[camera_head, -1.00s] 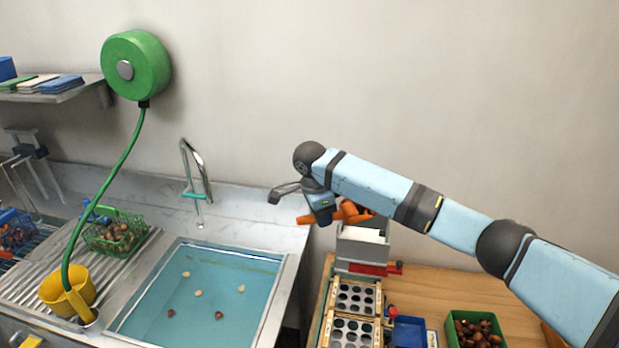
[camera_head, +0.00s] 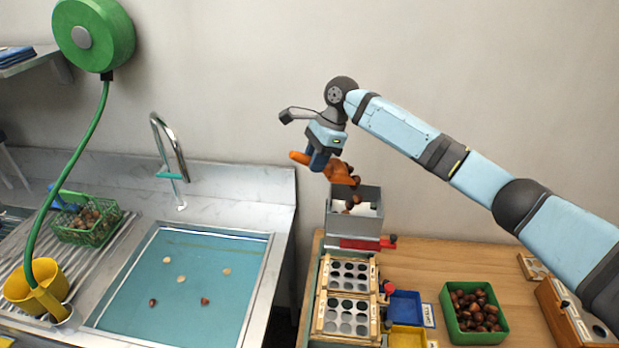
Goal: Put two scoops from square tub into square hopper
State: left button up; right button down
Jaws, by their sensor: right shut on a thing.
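My right gripper (camera_head: 320,157) is shut on the handle of an orange scoop (camera_head: 337,170). It holds the scoop tilted above the grey square hopper (camera_head: 366,226). Brown chestnuts (camera_head: 352,203) are at the scoop's lower end and just below it, over the hopper's opening. How many lie inside the hopper is hidden by its front wall. The green square tub (camera_head: 503,336) stands on the wooden table at the lower right and holds many chestnuts. My left gripper is not in view.
A red slide (camera_head: 360,244) is under the hopper, with wooden hole trays (camera_head: 348,289) in front. Blue (camera_head: 405,306) and yellow (camera_head: 406,337) bins stand beside them. A wooden box (camera_head: 565,315) is at the far right, and a sink (camera_head: 185,285) at the left.

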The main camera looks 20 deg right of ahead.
pick_arm(q)
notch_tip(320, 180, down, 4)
jog(key=b, duration=0.3)
pick_arm(e)
jog(key=shift+d+r+y, duration=0.5)
jog(key=shift+d+y, duration=0.3)
jog(key=shift+y, duration=0.1)
jog(key=shift+d+r+y+p, duration=0.3)
jog(key=shift+r+p, duration=0.55)
jog(key=shift+p, duration=0.05)
pick_arm(q)
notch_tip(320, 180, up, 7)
jog(key=p, duration=0.5)
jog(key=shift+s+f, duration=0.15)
pick_arm(e)
jog(key=shift+w+d+r+y, duration=0.1)
jog(key=shift+d+r+y, duration=0.2)
jog(key=shift+d+y, duration=0.45)
jog(key=shift+w+d+r+y, duration=0.1)
jog(key=shift+d+r+y, duration=0.25)
jog(key=shift+d+y, duration=0.35)
jog(key=shift+d+r+y, duration=0.3)
jog(key=shift+d+y, duration=0.35)
jog(key=shift+d, duration=0.15)
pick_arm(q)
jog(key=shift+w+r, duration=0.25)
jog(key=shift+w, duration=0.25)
